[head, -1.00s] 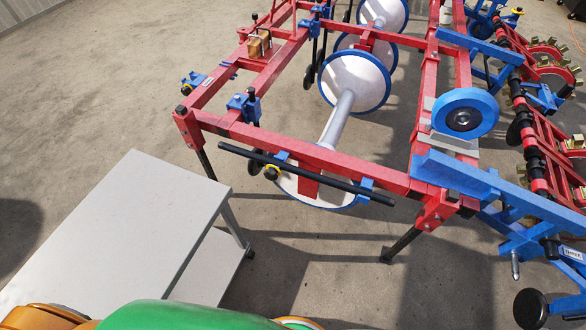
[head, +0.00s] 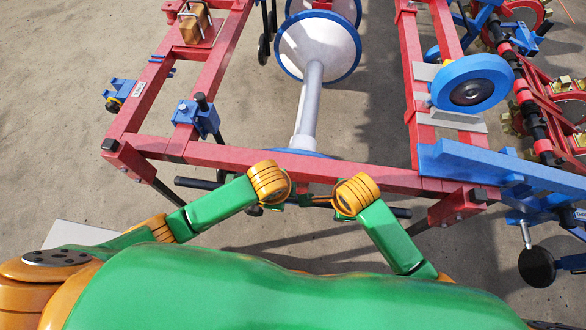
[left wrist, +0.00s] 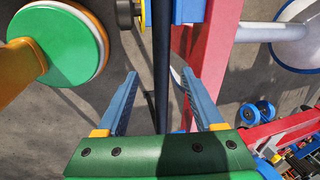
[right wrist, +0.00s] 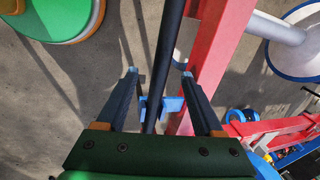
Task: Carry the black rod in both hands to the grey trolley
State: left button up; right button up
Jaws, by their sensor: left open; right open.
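The black rod (head: 200,183) lies along the front beam of the red frame, with its right end (head: 402,212) also showing; its middle is hidden behind my arms. In the left wrist view the rod (left wrist: 161,60) runs between the fingers of my left gripper (left wrist: 157,73), which is open. In the right wrist view the rod (right wrist: 168,50) runs between the open fingers of my right gripper (right wrist: 158,74). A blue bracket (right wrist: 174,104) is close to the rod there. The grey trolley (head: 82,233) shows only a corner at left, mostly hidden by my left arm.
The red frame (head: 350,173) stands directly beyond the rod. A blue beam (head: 500,168), a blue wheel (head: 472,84) and a white reel (head: 318,45) are on it. Bare concrete floor (head: 60,130) is clear at left.

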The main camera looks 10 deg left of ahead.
pick_arm(q)
jog(key=shift+m, duration=0.5)
jog(key=x, duration=0.5)
jog(key=shift+w+f, duration=0.2)
jog(key=shift+f, duration=0.15)
pick_arm(e)
jog(key=shift+m, duration=0.6)
jog(key=x, duration=0.5)
jog(key=shift+w+a+f, duration=0.1)
jog(key=shift+w+f, duration=0.15)
pick_arm(q)
grip_shut()
pick_arm(e)
grip_shut()
